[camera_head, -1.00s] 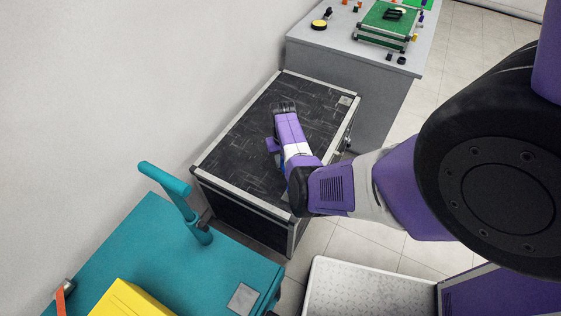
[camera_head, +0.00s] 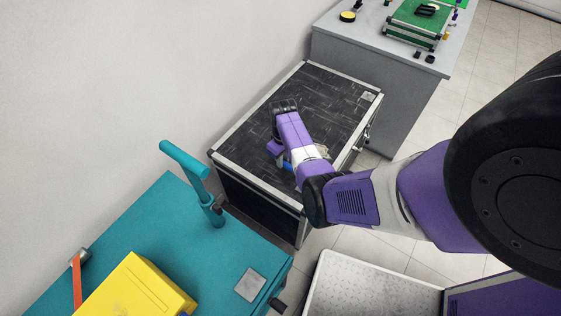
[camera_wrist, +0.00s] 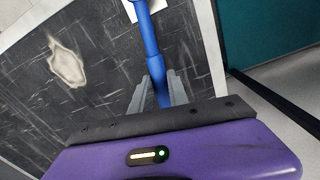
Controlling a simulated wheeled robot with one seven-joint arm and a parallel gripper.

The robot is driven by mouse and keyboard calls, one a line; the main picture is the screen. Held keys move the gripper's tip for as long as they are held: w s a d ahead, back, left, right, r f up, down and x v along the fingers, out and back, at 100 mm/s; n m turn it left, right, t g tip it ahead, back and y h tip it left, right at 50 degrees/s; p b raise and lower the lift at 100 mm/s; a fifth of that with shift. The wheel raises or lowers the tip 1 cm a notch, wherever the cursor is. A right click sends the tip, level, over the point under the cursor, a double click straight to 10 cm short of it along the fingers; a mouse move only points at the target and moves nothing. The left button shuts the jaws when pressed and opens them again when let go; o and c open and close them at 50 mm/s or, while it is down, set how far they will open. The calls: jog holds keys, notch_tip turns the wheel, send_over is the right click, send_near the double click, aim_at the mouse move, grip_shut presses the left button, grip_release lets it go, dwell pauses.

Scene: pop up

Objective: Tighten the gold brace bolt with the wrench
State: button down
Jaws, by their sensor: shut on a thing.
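My gripper (camera_wrist: 158,88) is shut on the blue handle of the wrench (camera_wrist: 150,45). The handle runs up between the two grey fingers to the top edge of the wrist view, where its far end is cut off. In the head view a small piece of the blue wrench (camera_head: 287,166) shows below my purple wrist, over the black case (camera_head: 240,150). I cannot tell how far above the case top it is. The gold brace bolt cannot be made out in either view.
A teal bench (camera_head: 140,235) stands front left, with an upright teal handle (camera_head: 190,165), a yellow box (camera_head: 135,290) and an orange-handled item (camera_head: 77,285). A grey table (camera_head: 375,60) with a green box stands behind. A white tray (camera_head: 370,290) is at front.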

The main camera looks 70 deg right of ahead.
jog(key=shift+d+r+p, duration=0.15)
jog(key=shift+r+p, duration=2.35)
jog(key=shift+r, duration=0.15)
